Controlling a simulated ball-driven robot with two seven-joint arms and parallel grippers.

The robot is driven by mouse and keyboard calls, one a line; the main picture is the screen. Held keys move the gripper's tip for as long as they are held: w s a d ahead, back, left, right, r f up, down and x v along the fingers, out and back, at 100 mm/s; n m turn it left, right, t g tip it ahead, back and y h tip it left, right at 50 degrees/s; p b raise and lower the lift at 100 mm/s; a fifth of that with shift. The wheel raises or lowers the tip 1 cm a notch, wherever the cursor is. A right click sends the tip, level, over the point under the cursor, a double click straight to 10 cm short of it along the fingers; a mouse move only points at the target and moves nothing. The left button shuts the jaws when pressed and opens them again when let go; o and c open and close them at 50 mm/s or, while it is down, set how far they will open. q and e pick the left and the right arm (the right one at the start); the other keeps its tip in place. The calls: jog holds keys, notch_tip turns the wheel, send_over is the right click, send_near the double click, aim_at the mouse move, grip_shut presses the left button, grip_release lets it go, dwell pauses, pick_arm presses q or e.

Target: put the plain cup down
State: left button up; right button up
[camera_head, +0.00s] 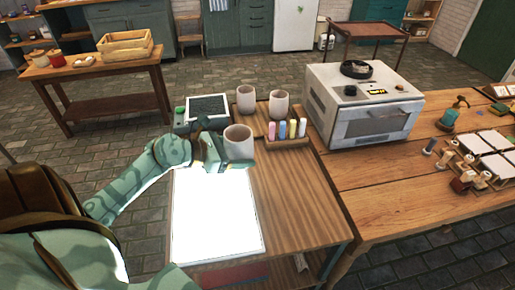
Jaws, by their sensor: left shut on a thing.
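My left gripper (212,155) is shut on a plain pale cup (238,143). The cup is upright and appears to be above the far edge of a bright white panel (216,228) on the wooden table; I cannot tell how high. The gripper hides part of the cup's left side. Two similar pale cups, one at the left (246,99) and one at the right (279,104), stand behind it on a wooden board. My right gripper is not in view.
A wooden holder with coloured bottles (287,130) stands right of the held cup. A dark-topped device (207,108) sits behind the gripper. A white oven (362,105) stands further right. Bare tabletop (300,200) lies right of the panel.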

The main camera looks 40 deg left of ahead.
pick_arm(q)
jog(key=b+x, duration=0.1)
jog(key=x, duration=0.5)
jog(key=b, duration=0.3)
send_over(274, 175)
jog(key=f, duration=0.6)
jog(key=shift+s+a+f, duration=0.1)
jog(key=shift+s+a, duration=0.05)
jog(key=shift+s, duration=0.05)
jog(key=f, duration=0.1)
jog(key=f+b, duration=0.1)
jog(key=f, duration=0.2)
jog(key=shift+w+d+b, duration=0.2)
jog(key=shift+w+b, duration=0.1)
jog(key=shift+w, duration=0.05)
jog(key=shift+r, duration=0.15)
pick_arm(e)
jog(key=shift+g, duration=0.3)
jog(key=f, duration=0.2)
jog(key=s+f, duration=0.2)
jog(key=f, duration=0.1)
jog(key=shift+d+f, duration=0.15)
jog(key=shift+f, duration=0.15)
pick_arm(q)
jog(key=o, duration=1.1)
jog(key=shift+s, duration=0.1)
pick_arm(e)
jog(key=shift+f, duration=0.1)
pick_arm(q)
jog(key=shift+o, duration=0.2)
